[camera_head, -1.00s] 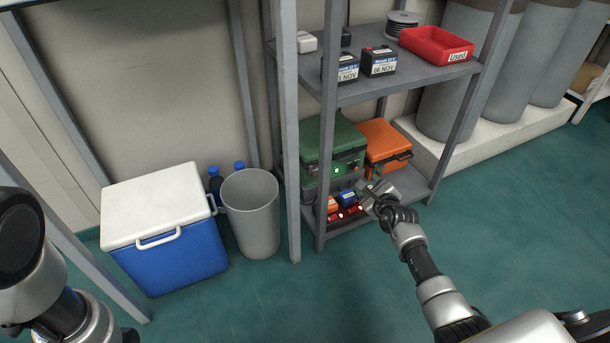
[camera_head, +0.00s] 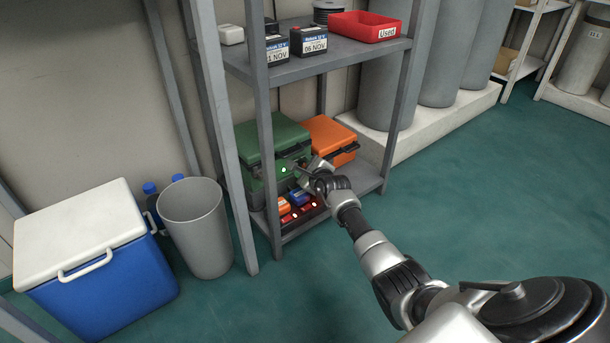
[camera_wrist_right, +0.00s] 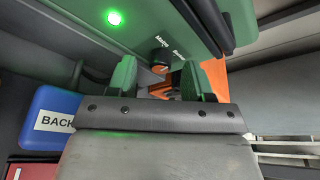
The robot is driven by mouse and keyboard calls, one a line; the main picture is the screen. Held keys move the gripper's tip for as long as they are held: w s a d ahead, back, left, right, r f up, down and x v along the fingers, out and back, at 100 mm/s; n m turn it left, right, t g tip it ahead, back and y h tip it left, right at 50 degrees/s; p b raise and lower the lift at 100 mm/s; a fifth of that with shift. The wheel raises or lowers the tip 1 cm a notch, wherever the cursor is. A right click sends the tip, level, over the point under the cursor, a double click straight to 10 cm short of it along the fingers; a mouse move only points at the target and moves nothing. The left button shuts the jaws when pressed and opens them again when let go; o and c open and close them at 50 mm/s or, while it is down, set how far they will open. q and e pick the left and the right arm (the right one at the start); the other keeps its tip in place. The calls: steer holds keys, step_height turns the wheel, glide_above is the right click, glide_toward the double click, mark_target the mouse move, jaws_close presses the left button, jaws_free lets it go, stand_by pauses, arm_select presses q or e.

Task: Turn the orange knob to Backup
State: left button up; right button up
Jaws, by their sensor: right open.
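The green box (camera_head: 270,145) stands on the lower shelf with a lit green light (camera_head: 283,170) on its front. In the right wrist view, its front shows the light (camera_wrist_right: 114,17) and small labels, one reading like Mains and the other too small to read surely. My right gripper (camera_head: 301,171) is at the box's front. In its wrist view, its green fingertips (camera_wrist_right: 157,80) are apart, either side of and below this part; contact is unclear. My left gripper is out of view.
An orange box (camera_head: 333,138) stands right of the green box. A shelf post (camera_head: 263,150) stands left. The upper shelf (camera_head: 350,50) holds black batteries and a red tray (camera_head: 363,27).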

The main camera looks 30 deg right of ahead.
steer(key=shift+w, duration=0.35)
steer(key=c, duration=0.9)
